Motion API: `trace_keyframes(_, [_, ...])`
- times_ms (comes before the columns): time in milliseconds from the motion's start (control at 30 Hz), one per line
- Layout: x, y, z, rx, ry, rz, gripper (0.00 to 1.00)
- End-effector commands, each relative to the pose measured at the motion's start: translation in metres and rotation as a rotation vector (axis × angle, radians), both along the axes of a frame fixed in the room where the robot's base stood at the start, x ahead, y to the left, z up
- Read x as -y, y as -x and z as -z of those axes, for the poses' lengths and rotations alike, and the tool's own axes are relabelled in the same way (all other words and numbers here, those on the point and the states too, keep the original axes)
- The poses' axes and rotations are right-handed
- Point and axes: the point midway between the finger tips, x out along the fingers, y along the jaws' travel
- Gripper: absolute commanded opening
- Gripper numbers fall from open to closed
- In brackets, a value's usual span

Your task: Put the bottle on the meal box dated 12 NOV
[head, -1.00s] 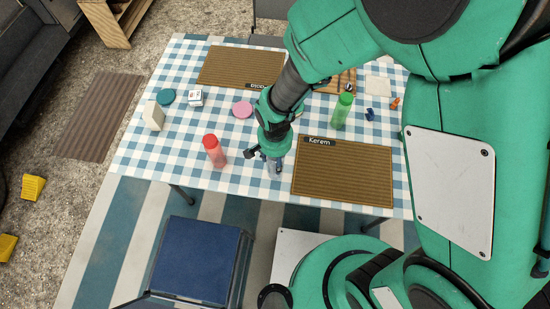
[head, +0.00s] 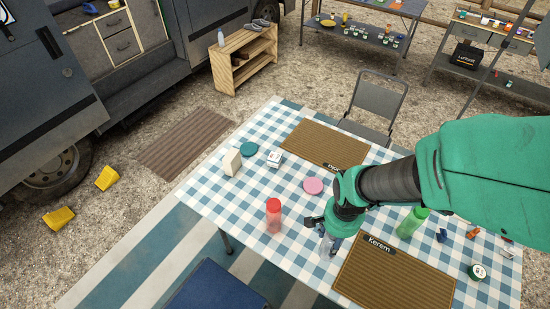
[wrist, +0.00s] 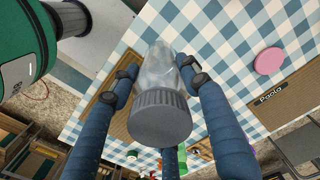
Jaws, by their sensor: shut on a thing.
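My gripper (head: 328,240) is shut on a clear bottle (head: 330,246) beside the left edge of the mat labelled Kerem. In the wrist view the fingers grip the clear bottle's body (wrist: 160,72), with its grey ribbed cap (wrist: 160,118) towards the camera. In the head view the arm partly hides the bottle; I cannot tell whether its base touches the table. No box in view shows a readable 12 NOV date. A small white box with dark marks (head: 274,159) stands near the far mat, its print too small to read.
The checked table (head: 215,188) holds a red bottle (head: 273,216), green bottle (head: 411,222), cream block (head: 231,162), teal disc (head: 249,148), pink disc (head: 313,186), Kerem mat (head: 395,278) and another mat (head: 325,143). Wooden shelves (head: 243,58) stand behind. The table's left part is fairly clear.

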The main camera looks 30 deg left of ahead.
Motion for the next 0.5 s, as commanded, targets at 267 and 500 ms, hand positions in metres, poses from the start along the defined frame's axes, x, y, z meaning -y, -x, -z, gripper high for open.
trace_keyframes(267, [-0.001, -0.001, -0.033, 0.003, -0.002, 0.000, 0.08])
trace_keyframes(500, [-0.015, -0.015, -0.037, 0.000, 0.000, -0.017, 0.08])
